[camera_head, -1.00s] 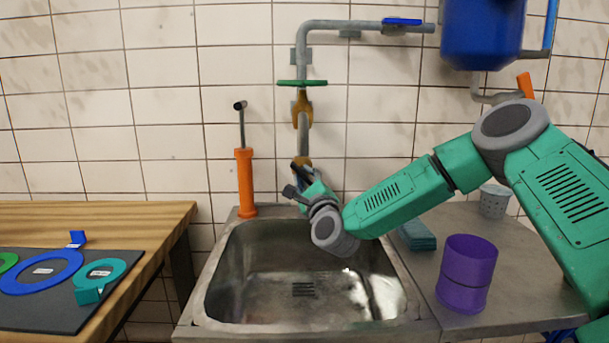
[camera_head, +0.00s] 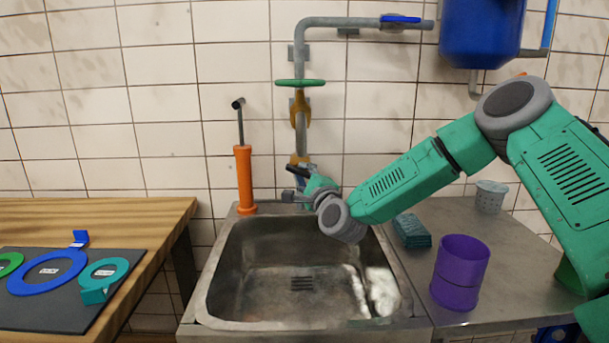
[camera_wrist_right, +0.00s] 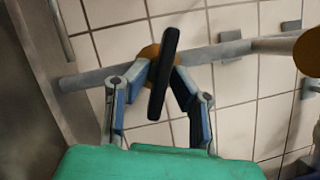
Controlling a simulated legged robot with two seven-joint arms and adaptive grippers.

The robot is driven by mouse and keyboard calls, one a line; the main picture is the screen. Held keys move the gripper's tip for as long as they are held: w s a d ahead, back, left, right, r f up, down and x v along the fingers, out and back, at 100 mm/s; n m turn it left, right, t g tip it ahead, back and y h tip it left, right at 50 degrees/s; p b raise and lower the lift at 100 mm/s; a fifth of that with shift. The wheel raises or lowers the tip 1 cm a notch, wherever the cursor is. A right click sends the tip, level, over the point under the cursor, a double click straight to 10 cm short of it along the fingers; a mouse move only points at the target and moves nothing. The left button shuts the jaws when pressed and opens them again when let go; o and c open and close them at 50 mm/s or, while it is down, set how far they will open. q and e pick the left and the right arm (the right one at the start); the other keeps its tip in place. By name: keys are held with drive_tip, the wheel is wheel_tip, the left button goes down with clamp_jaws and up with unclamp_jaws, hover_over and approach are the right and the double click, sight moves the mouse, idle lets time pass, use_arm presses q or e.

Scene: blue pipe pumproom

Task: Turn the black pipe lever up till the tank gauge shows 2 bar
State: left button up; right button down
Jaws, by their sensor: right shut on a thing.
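The black pipe lever (camera_head: 299,170) sits low on the wall pipe, above the back rim of the sink. In the right wrist view the lever (camera_wrist_right: 164,70) crosses in front of an orange-yellow valve body on the grey pipe. My right gripper (camera_head: 306,182) is at the lever. In the wrist view its two fingers (camera_wrist_right: 160,82) close on the lever from both sides. The blue tank (camera_head: 481,35) hangs at the top right, cut off by the picture edge. I see no gauge face or reading. My left gripper is out of view.
A green handwheel (camera_head: 300,83) and a blue-handled valve (camera_head: 400,19) sit higher on the pipe. An orange pump (camera_head: 245,180) stands left of the lever. The sink (camera_head: 230,270) is below. A purple cup (camera_head: 461,272) and teal sponges (camera_head: 411,231) stand right.

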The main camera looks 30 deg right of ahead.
drive_tip(key=shift+a+f, duration=0.15)
drive_tip(key=shift+a, duration=0.2)
drive_tip(key=c, duration=1.6)
unclamp_jaws()
drive_tip(key=shift+a, duration=0.2)
drive_tip(key=v, duration=1.2)
drive_tip(key=shift+d, duration=0.15)
